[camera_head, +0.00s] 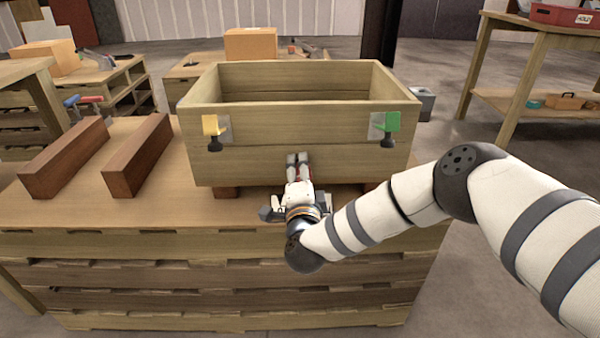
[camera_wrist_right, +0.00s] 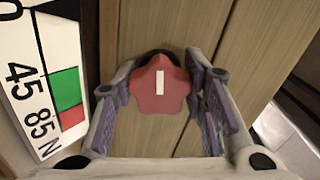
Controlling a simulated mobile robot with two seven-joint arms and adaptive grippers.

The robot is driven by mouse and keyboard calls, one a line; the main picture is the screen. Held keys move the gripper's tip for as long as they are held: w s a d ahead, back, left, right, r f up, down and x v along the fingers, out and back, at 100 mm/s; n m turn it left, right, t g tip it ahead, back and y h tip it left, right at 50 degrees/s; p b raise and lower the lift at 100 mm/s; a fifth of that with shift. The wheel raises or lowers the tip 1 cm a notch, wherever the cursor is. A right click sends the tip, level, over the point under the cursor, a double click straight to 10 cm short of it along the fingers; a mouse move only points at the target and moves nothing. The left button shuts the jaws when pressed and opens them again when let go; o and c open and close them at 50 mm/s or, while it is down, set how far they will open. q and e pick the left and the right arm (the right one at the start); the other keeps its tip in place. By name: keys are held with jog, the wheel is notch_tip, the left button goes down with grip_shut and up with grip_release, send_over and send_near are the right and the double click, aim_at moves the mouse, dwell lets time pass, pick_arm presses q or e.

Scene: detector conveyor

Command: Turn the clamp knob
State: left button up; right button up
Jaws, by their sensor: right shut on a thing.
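The clamp knob (camera_wrist_right: 160,85) is a red, star-shaped knob with a white mark that stands upright in the right wrist view. It sits on the front of the wooden box (camera_head: 290,110). My right gripper (camera_head: 298,160) reaches the middle of the box's front wall in the head view. In the right wrist view the fingers (camera_wrist_right: 163,98) stand on both sides of the knob and are shut on it. The head view hides most of the knob behind the gripper. My left gripper is not in view.
A white panel (camera_wrist_right: 35,60) with numbers and green and red fields stands left of the knob. Two brown wooden blocks (camera_head: 65,160) (camera_head: 138,160) lie at left on the wooden table (camera_head: 130,212).

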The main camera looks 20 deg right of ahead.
jog(key=shift+a, duration=0.1)
dwell(0.3)
jog(key=o, duration=1.2)
jog(key=v, duration=1.2)
